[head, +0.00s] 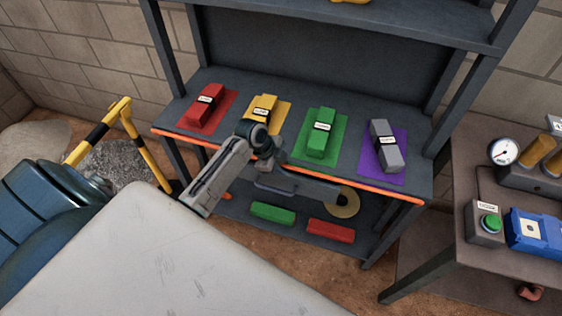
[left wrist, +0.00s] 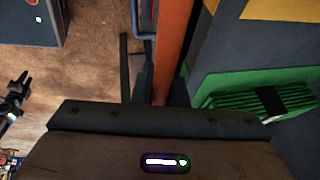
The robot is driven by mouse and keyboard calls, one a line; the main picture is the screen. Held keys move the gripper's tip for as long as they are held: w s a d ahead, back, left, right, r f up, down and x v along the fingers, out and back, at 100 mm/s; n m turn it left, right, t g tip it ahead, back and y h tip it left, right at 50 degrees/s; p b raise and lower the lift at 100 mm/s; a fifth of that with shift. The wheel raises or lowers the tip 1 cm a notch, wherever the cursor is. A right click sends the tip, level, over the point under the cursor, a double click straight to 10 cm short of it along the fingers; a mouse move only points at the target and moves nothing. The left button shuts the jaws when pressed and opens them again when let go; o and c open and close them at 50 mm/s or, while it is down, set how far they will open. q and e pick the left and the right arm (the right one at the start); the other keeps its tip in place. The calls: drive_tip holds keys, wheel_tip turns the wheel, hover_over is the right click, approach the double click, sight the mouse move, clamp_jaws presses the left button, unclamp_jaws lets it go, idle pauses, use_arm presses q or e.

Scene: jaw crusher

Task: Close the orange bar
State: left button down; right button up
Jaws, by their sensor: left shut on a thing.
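The orange bar (head: 385,193) runs along the front edge of the upper shelf of the dark rack. My left gripper (head: 270,168) is at the bar's middle, and my own wrist and arm hide part of the bar there. In the left wrist view the orange bar (left wrist: 174,45) passes down between the two dark fingers of my left gripper (left wrist: 162,85), which is shut on it. The contact itself is partly hidden by the gripper body.
Red (head: 207,104), yellow (head: 264,107), green (head: 322,130) and grey (head: 386,146) blocks lie on the shelf behind the bar. Below are a green block (head: 272,212) and a red block (head: 331,230). A bench with a gauge (head: 504,151) stands right.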

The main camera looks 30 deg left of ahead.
use_arm(q)
drive_tip(key=shift+w+a+r+n+g+h+p, duration=0.1)
drive_tip(key=shift+w+n+g+h+p, duration=0.2)
drive_tip(key=shift+g+p, duration=0.55)
drive_tip(key=shift+w+a+r+n+g+h+p, duration=0.1)
drive_tip(key=shift+w+n+g+h+p, duration=0.15)
drive_tip(key=shift+g, duration=1)
drive_tip(key=c, duration=1.5)
unclamp_jaws()
drive_tip(key=shift+o, duration=0.2)
drive_tip(key=shift+w, duration=0.1)
